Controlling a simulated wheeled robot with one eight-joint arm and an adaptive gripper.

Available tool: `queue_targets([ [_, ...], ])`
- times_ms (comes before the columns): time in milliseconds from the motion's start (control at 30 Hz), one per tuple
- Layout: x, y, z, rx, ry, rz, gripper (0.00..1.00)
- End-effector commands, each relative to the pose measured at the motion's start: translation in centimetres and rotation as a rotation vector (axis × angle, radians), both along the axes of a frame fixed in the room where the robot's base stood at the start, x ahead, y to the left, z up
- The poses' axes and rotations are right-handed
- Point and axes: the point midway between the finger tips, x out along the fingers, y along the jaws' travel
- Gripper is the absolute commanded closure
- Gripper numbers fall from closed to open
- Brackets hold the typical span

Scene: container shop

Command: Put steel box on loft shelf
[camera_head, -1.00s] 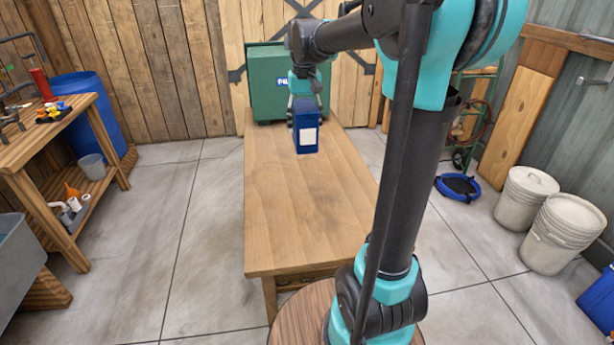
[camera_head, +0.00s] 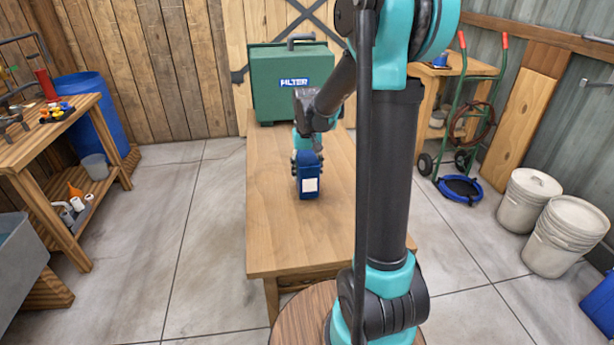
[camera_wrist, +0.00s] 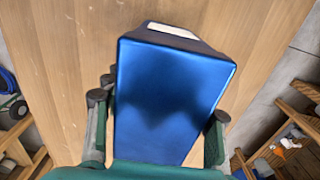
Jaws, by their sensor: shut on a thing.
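A blue metallic box with a white label (camera_head: 308,186), which seems to be the steel box, is held over the middle of the wooden table (camera_head: 290,240). My gripper (camera_head: 306,163) is shut on it from above. In the wrist view the blue box (camera_wrist: 170,95) fills the middle, with the fingers of my gripper (camera_wrist: 158,135) on both its sides. The box looks upright; whether its bottom touches the table I cannot tell. I cannot make out a loft shelf in these views.
A green case labelled "FILTER" (camera_head: 292,88) stands at the table's far end. A workbench (camera_head: 70,125) is at left. A hand truck (camera_head: 465,120), a blue ring-shaped item (camera_head: 460,188) and pale buckets (camera_head: 528,198) are at right. The table's near part is clear.

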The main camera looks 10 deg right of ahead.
Motion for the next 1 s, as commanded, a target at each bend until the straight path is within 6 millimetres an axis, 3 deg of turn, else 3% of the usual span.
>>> queue_targets([
  [133,0.0,0.0,-1.4,0.0,0.0,0.0,1.0],
  [533,0.0,0.0,-1.7,0.0,0.0,0.0,1.0],
  [567,0.0,0.0,-1.7,0.0,0.0,0.0,0.42],
  [700,0.0,0.0,-1.7,0.0,0.0,0.0,0.25],
  [1000,0.0,0.0,-1.7,0.0,0.0,0.0,0.24],
])
